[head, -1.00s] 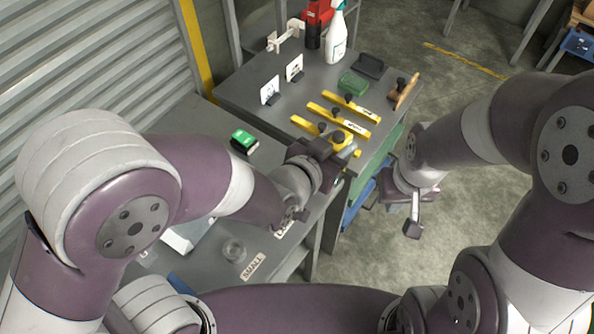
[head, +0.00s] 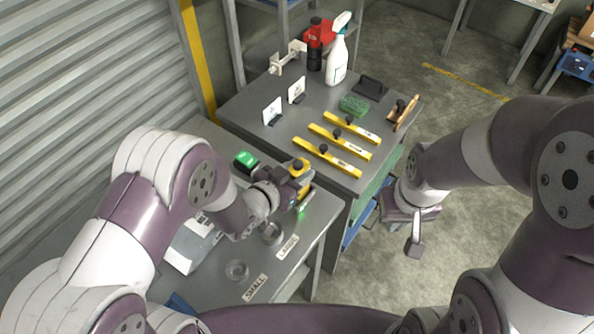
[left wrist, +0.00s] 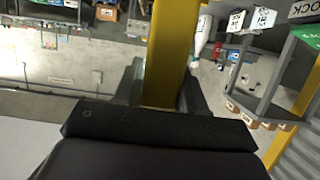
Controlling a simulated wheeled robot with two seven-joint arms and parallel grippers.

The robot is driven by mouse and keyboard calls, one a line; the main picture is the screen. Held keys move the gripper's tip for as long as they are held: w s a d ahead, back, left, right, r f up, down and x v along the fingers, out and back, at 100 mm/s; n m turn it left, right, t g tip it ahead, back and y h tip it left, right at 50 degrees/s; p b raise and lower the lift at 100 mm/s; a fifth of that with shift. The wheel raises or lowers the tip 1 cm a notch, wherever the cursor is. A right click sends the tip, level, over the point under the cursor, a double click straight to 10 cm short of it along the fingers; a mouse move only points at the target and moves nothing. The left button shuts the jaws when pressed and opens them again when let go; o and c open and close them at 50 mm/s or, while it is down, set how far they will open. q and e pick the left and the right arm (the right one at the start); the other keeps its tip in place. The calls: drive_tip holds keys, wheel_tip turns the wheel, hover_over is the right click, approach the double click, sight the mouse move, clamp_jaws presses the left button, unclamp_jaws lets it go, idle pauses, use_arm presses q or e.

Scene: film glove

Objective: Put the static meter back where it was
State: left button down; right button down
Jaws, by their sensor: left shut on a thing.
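The static meter appears to be the yellow and dark handheld device (head: 301,170) held by my left gripper (head: 286,183). That gripper is shut on it, above the right edge of the near grey bench. A green glow shows just below the device. In the left wrist view the yellow body (left wrist: 170,55) stands between the fingers; its far end is out of frame. A green-topped block (head: 246,160) sits on the bench left of the gripper. My right gripper (head: 405,222) hangs open and empty over the floor, right of the benches.
The far bench (head: 240,104) holds several yellow bars (head: 327,158), a green sponge (head: 353,106), a spray bottle (head: 337,58) and white cards (head: 272,111). On the near bench are LARGE (head: 287,247) and SMALL (head: 255,287) labels, clear round dishes (head: 237,270) and a white box (head: 190,246).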

use_arm(q)
drive_tip(key=c, duration=0.6)
unclamp_jaws()
drive_tip(key=shift+f, duration=0.1)
drive_tip(key=shift+c, duration=0.2)
drive_tip(key=v, duration=1.2)
drive_tip(key=a+n+g+y, duration=0.45)
drive_tip(key=a+y, duration=0.35)
drive_tip(key=a, duration=0.2)
drive_tip(key=s+a+r+n+g, duration=0.1)
drive_tip(key=s+r+n+g, duration=0.1)
drive_tip(key=s+g, duration=0.3)
drive_tip(key=shift+s+a+g, duration=0.2)
drive_tip(key=shift+s+g, duration=0.15)
drive_tip(key=shift+s, duration=0.35)
drive_tip(key=shift+f+n, duration=0.1)
drive_tip(key=shift+n, duration=0.15)
